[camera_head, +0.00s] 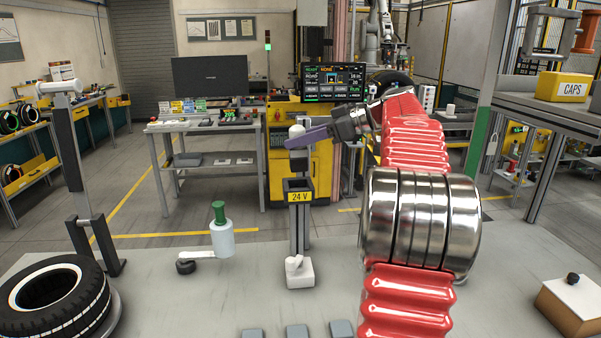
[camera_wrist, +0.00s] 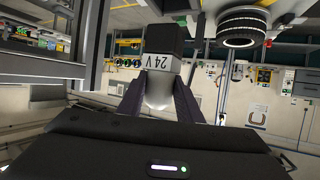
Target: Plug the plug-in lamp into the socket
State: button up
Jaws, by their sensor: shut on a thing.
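The plug-in lamp has a white dome (camera_head: 297,131) and a dark plug end below it in the head view. The wrist view shows its white dome (camera_wrist: 158,94), a pale collar marked 24 V and a black plug block. My gripper (camera_head: 297,141), with dark purple fingers, is shut on the lamp; in the wrist view a finger lies on each side of the dome. The socket (camera_head: 299,184) is a dark box with a yellow 24 V label on a grey post. The lamp is upright above the socket, apparently just apart; the exact gap is unclear.
A tyre (camera_head: 55,303) lies at the front left of the grey bench. A green-capped bottle (camera_head: 221,236) and a small white fitting (camera_head: 299,272) stand near the post. A yellow CAPS box (camera_head: 562,86) sits on the right shelf.

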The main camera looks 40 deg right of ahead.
aim_at(301, 165)
jog(key=shift+f, duration=1.65)
jog(key=shift+f, duration=0.1)
jog(key=shift+f, duration=1.8)
jog(key=o, duration=1.2)
jog(key=shift+s, duration=0.1)
jog(key=v, duration=0.7)
jog(key=shift+s+d+r, duration=0.1)
